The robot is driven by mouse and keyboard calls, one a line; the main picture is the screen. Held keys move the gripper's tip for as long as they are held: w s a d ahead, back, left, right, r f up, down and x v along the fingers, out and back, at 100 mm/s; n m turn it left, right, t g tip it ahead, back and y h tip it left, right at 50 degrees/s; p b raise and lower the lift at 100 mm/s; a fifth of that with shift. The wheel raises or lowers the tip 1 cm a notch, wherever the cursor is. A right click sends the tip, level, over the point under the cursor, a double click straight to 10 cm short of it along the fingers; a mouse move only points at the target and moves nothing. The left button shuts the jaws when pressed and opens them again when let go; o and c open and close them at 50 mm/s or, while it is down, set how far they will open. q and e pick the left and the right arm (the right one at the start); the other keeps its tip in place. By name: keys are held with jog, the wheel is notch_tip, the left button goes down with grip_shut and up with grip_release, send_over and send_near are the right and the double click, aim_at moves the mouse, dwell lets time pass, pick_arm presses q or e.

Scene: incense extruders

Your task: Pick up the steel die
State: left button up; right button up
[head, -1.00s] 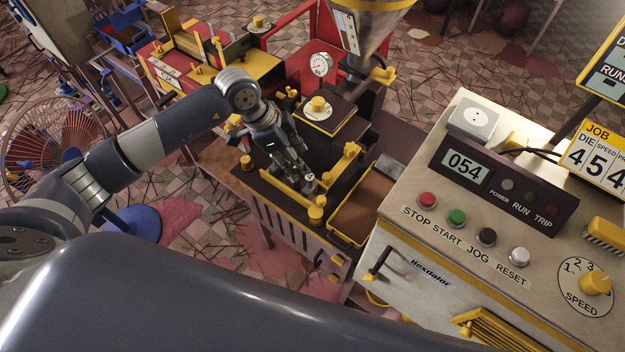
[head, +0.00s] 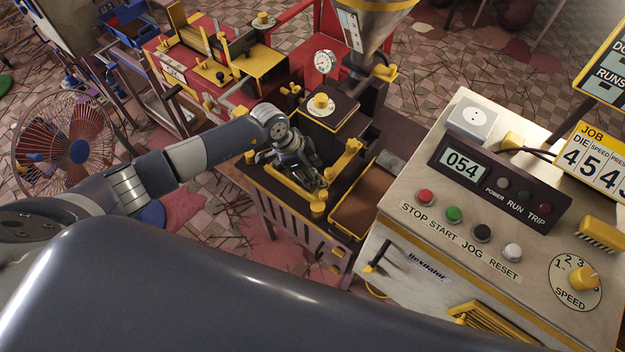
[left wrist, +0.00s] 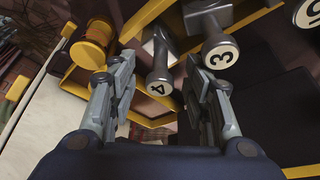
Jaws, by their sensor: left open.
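In the left wrist view, grey metal dies with round white numbered faces lie at a yellow-railed rack. The die marked 4 (left wrist: 159,82) lies between the spread fingers of my left gripper (left wrist: 156,72). I cannot tell whether either finger touches it. The die marked 3 (left wrist: 220,50) is just to its right, beyond the right finger. A third numbered face (left wrist: 311,12) is cut off at the top right corner. In the head view, my left gripper (head: 315,182) is low over the dark, yellow-railed bench (head: 262,180), and its hand hides the dies.
A brown tray with a yellow rim (head: 362,206) is right of the gripper. The control console (head: 455,225) stands further right. The hopper machine (head: 352,90) rises behind. A yellow knob (left wrist: 88,55) stands left of the fingers in the wrist view.

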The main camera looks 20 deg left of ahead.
pick_arm(q)
grip_shut()
jog(key=shift+r, duration=0.1)
dwell(0.4)
